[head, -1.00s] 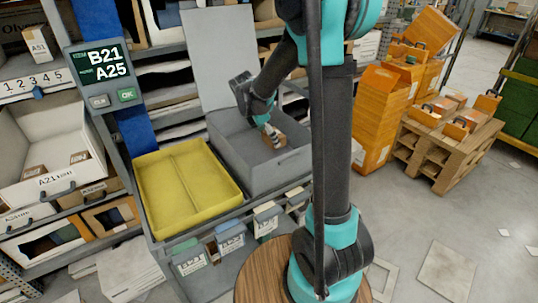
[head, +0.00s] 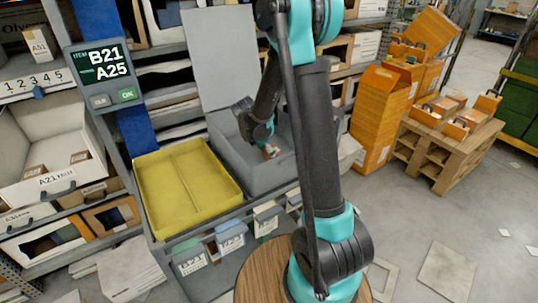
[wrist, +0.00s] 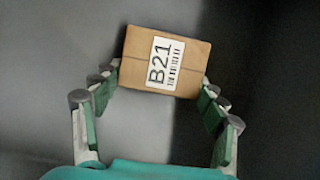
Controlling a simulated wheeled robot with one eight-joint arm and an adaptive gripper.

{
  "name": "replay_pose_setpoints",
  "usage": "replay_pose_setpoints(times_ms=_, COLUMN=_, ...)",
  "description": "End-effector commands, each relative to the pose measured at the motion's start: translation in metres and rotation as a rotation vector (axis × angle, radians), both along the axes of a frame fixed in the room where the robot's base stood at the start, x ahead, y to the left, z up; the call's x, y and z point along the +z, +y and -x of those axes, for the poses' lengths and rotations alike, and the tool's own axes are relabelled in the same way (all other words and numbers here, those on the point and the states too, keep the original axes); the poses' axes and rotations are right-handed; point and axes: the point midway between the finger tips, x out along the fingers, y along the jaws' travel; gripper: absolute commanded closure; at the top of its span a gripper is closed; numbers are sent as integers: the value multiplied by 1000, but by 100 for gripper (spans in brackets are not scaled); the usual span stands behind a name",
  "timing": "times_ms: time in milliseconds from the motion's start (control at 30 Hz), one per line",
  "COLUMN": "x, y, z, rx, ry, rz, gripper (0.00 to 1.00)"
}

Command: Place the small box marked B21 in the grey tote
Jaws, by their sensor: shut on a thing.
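The small brown box marked B21 (wrist: 140,48) is between the fingers of my gripper (wrist: 157,95) in the wrist view, its white label facing the camera. My gripper is shut on it. In the head view my gripper (head: 268,146) is down inside the grey tote (head: 228,165), and only a small part of the box (head: 271,152) shows. Grey surfaces lie behind the box in the wrist view. I cannot tell whether the box touches the tote's floor. My arm hides the tote's right side.
A yellow tray (head: 187,190) stands left of the tote. A display (head: 105,75) reads B21 and A25. A raised grey panel (head: 218,60) stands behind the tote. A pallet (head: 445,145) and orange boxes (head: 378,118) stand at the right.

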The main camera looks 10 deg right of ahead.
Motion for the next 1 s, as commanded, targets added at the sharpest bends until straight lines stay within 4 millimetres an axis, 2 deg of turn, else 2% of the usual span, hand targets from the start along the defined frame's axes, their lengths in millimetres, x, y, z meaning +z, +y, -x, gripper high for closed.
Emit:
replay_pose_setpoints(times_ms=67, x=-2, y=0, z=0, rx=0, ry=0, rz=0, gripper=58)
replay_pose_setpoints(times_ms=100, x=-3, y=0, z=0, rx=0, ry=0, rz=0, gripper=26)
replay_pose_setpoints(times_ms=267, x=-2, y=0, z=0, rx=0, ry=0, rz=0, gripper=7)
replay_pose_setpoints(times_ms=667, x=1, y=0, z=0, rx=0, ry=0, rz=0, gripper=7)
replay_pose_setpoints(times_ms=833, x=18, y=7, z=3, rx=1, ry=0, rz=0, gripper=7)
replay_pose_setpoints(times_ms=1000, x=49, y=19, z=8, rx=2, ry=0, rz=0, gripper=7)
